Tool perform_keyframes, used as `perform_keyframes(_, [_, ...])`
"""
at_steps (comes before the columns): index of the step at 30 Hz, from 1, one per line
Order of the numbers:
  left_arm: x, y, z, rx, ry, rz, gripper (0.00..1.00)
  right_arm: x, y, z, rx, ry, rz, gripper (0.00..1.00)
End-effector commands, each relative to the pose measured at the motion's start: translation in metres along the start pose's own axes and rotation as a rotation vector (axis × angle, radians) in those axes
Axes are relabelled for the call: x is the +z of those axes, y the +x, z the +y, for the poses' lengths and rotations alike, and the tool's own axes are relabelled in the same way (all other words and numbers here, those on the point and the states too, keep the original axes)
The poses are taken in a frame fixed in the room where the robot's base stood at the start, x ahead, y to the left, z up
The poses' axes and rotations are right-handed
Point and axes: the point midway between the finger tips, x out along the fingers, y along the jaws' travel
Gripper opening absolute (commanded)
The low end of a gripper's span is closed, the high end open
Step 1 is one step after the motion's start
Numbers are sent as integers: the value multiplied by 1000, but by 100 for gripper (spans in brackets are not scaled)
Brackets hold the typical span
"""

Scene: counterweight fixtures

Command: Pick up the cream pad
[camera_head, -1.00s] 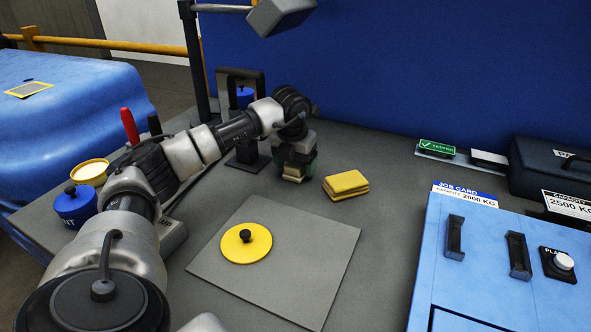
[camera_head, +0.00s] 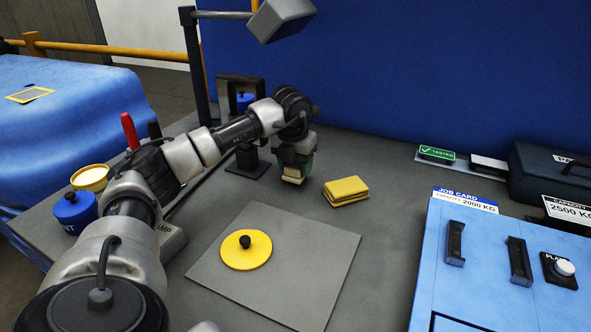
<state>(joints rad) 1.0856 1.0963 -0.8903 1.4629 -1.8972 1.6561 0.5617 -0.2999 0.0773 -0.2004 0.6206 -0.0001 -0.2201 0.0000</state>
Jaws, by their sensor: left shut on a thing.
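The cream pad (camera_head: 293,179) shows as a small pale block under my left gripper (camera_head: 294,172), left of the yellow pads. My left gripper points down and is shut on the cream pad, covering its upper part. Whether the pad is clear of the grey bench top is hard to tell. My right gripper is not in view.
A stack of yellow pads (camera_head: 346,190) lies just right of the gripper. A yellow disc with a black knob (camera_head: 246,252) sits on a grey mat (camera_head: 300,285). A black stand (camera_head: 247,160) is close behind on the left. The blue panel (camera_head: 500,262) is at right.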

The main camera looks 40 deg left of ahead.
Motion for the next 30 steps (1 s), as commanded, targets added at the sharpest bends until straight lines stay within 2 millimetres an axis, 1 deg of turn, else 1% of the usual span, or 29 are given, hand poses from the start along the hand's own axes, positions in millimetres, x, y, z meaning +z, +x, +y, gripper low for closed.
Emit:
perform_keyframes(4, [5, -29, -1, -3, 0, -6, 29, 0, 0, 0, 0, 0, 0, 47])
perform_keyframes(12, [-38, -70, -39, -2, 6, -3, 29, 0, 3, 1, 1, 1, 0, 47])
perform_keyframes(15, [-50, -84, -51, -2, 5, -4, 29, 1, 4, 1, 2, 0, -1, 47])
perform_keyframes(18, [-61, -94, -60, 0, 4, -4, 29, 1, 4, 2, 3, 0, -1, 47])
perform_keyframes(22, [-70, -104, -69, -1, 2, -2, 29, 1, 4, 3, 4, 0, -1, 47])
perform_keyframes(30, [-76, -109, -73, 0, 0, -1, 29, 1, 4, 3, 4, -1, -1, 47])
